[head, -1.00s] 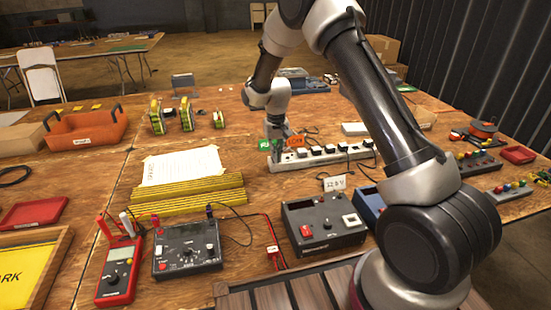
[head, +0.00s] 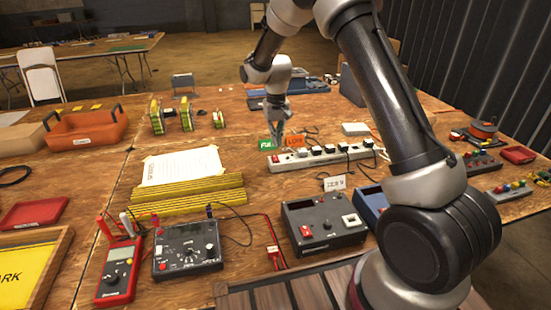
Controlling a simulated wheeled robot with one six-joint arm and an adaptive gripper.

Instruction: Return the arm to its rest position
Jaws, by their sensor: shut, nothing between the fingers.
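My gripper (head: 278,136) hangs from the end of my arm, pointing down, behind the left end of the white power strip (head: 318,158). Its fingers are small in the view and look closed, with nothing seen held. A green tag (head: 267,144) and an orange tag (head: 295,141) stand by the fingertips; I cannot tell whether the fingers touch them. My arm arches from the lower right over the table, and its upper links leave the top of the frame.
The wooden table (head: 110,165) holds a black meter box (head: 187,247), a red multimeter (head: 119,270), a dark box with a red switch (head: 323,224) and yellow rulers (head: 190,200). An orange tote (head: 85,130) stands at the back left. A corrugated wall (head: 480,60) rises on the right.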

